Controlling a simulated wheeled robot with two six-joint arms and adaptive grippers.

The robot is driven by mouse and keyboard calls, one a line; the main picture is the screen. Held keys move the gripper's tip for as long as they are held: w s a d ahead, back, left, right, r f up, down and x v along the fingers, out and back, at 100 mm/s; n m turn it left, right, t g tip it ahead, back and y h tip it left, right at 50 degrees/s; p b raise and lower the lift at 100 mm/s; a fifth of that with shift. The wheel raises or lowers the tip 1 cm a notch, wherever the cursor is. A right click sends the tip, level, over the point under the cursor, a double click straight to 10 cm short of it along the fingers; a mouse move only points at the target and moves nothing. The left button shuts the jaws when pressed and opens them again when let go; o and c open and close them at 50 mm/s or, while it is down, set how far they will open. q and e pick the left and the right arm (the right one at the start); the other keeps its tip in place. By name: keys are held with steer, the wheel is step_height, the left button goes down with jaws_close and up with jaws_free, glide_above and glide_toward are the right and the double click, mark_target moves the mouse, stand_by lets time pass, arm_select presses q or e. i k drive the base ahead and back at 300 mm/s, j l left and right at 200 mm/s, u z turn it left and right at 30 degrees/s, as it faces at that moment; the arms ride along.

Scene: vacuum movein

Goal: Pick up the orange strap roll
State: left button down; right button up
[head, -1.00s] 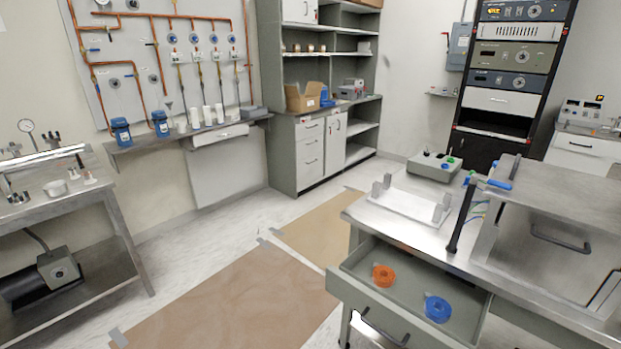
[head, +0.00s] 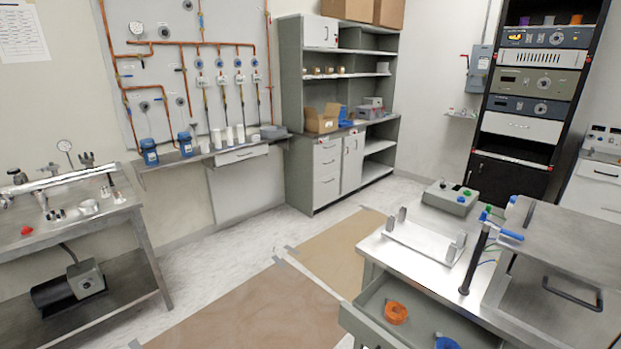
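The orange strap roll (head: 396,313) lies in the open drawer (head: 372,299) under the metal workbench at the lower right of the head view. A blue strap roll (head: 446,342) lies to its right in the same drawer, partly cut off by the bottom edge of the picture. Neither of my grippers shows in the head view.
The workbench top (head: 408,262) carries a metal bracket (head: 425,241), a black post with a blue handle (head: 476,258) and a large metal box (head: 570,255). A steel table (head: 75,236) stands at the left. Floor with brown sheets (head: 250,312) lies between them.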

mark_target(398, 320)
steer(key=z, duration=0.95)
